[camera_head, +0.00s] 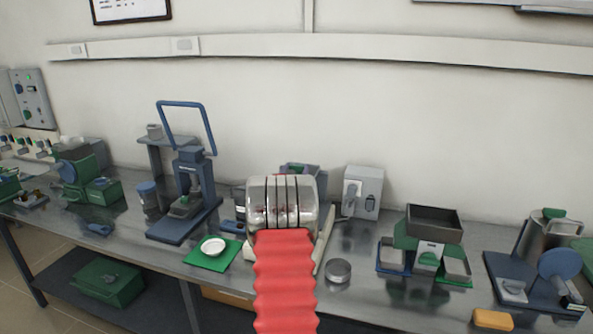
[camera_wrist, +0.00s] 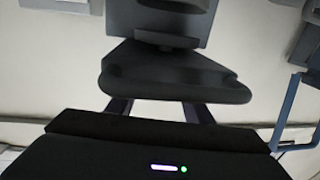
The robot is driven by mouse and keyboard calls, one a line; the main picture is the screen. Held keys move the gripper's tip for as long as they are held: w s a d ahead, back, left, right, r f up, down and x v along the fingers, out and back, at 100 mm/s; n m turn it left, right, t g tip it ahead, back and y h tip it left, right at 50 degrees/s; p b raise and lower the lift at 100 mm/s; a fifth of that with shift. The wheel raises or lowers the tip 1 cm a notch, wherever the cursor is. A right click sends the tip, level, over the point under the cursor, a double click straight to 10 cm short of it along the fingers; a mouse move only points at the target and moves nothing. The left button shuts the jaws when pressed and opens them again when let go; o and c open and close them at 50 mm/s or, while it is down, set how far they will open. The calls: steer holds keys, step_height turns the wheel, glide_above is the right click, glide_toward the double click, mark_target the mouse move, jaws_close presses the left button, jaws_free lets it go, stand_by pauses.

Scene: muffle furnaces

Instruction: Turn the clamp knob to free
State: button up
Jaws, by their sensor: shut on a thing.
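In the wrist view, a dark, rounded, roughly three-cornered clamp knob (camera_wrist: 175,78) sits in front of a grey device (camera_wrist: 160,28). My gripper (camera_wrist: 160,103) reaches up to it from the bottom, one finger on each side, and is shut on it. The fingertips are partly hidden by the knob's edge, and the knob's turned position cannot be told. In the head view, my arm's red bellows and metal wrist hide my gripper and the knob. Part of a grey device with a green patch (camera_head: 299,169) shows just behind my wrist.
The steel bench (camera_head: 355,290) is crowded. A blue press with a loop handle (camera_head: 190,180) and a green mat with a white dish (camera_head: 212,248) stand left of my arm. A metal tin (camera_head: 338,270), a grey box (camera_head: 362,192) and a green balance-like device (camera_head: 428,240) stand right.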

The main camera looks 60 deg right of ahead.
steer(key=shift+s+d+r+n+t+y, duration=0.15)
steer(key=shift+n+t+y, duration=0.45)
steer(key=shift+n+t, duration=0.55)
steer(key=shift+s+d+r+n+t+y, duration=0.1)
steer(key=shift+n+t+y, duration=0.6)
steer(key=shift+t, duration=0.85)
steer(key=shift+f+n+t+y, duration=0.15)
steer(key=shift+n+t+y, duration=0.35)
steer(key=shift+n+t, duration=0.1)
steer(key=o, duration=1.1)
steer(key=shift+c, duration=0.2)
steer(key=shift+s+f, duration=0.1)
steer(key=shift+a, duration=0.1)
steer(key=v, duration=1.3)
steer(key=shift+s+a, duration=0.2)
steer(key=shift+a, duration=0.05)
